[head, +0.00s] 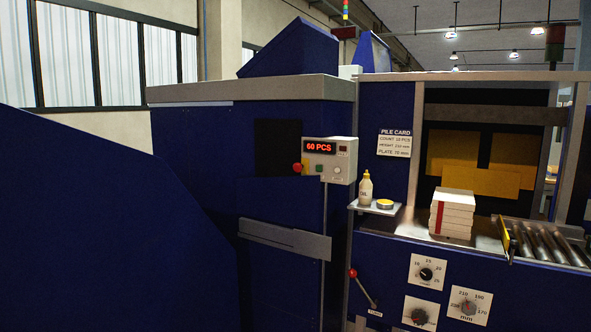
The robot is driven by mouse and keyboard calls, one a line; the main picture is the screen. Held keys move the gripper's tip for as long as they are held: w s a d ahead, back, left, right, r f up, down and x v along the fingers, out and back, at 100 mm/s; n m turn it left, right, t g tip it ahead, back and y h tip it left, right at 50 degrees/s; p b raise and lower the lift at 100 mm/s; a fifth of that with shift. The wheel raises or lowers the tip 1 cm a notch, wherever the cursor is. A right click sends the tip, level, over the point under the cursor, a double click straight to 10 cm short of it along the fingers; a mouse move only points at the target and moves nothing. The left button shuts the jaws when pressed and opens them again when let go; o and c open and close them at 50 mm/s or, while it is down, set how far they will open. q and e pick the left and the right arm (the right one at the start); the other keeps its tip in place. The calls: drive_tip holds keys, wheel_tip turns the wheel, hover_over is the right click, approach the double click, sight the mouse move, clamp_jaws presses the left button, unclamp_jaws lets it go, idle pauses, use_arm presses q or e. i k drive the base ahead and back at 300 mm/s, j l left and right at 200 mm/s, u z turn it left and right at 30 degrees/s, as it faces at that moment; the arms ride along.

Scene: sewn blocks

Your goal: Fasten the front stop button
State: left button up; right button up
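A red round stop button (297,168) sits at the lower left of a beige control box (330,160) on the front of the blue machine. A small yellow part shows right beside the button. The box carries a red lit display (320,147) reading "60 PCS" and a small green button (319,169). Whether the stop button is pressed in or out cannot be told at this size. Neither of my grippers is in the head view.
A small shelf (361,208) holds a bottle (365,187) and a yellow-topped tin (384,203). A block stack (451,222) stands in the machine opening beside a roller conveyor (545,240). A red-knobbed lever (362,287) and dials (427,273) sit below. A large blue panel (90,220) fills the left.

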sight(297, 167)
drive_tip(key=i+j+z, duration=0.1)
drive_tip(key=i, duration=0.4)
drive_tip(key=i+j, duration=0.25)
drive_tip(key=i, duration=0.25)
drive_tip(key=i+j+z, duration=0.15)
drive_tip(key=i, duration=0.35)
drive_tip(key=i+j, duration=0.3)
drive_tip(key=i, duration=0.15)
drive_tip(key=i+j+z, duration=0.15)
drive_tip(key=i, duration=0.35)
drive_tip(key=j, duration=0.1)
